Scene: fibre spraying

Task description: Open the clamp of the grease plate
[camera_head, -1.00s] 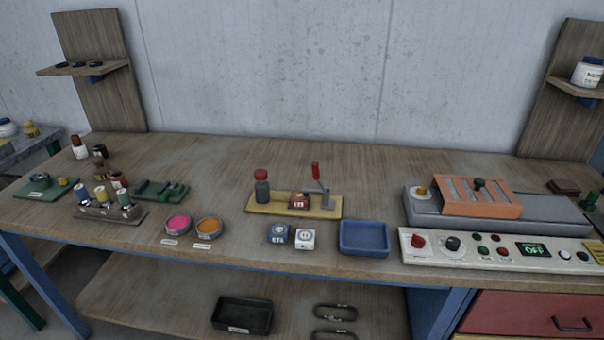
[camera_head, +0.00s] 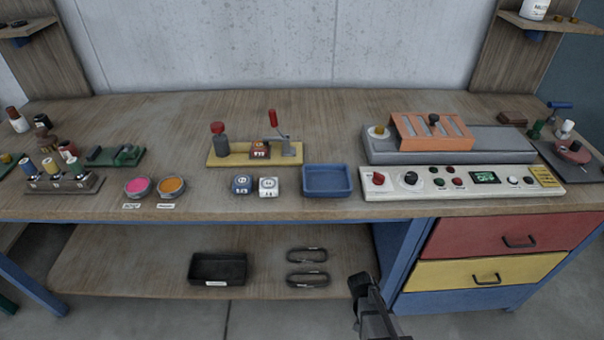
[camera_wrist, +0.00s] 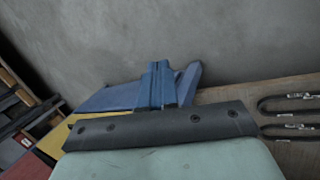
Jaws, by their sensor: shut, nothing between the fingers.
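The yellow plate (camera_head: 222,157) lies mid-bench in the head view. A grey bottle with a red cap (camera_head: 220,140) stands at its left end. A small dark-red block (camera_head: 260,151) with a label sits at its middle. The clamp (camera_head: 288,148) is a grey bracket at the right end, with an upright red handle (camera_head: 272,119) and a grey arm reaching left over the block. I cannot tell whether the arm touches the block. My gripper (camera_head: 362,282) is shut and empty, below the bench's front edge, far from the plate. The wrist view does not show the plate.
A press with an orange frame (camera_head: 430,131) and a control panel (camera_head: 400,184) stand right. Pink and orange tins (camera_head: 139,187) sit left. A black bin (camera_head: 218,268) is on the lower shelf.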

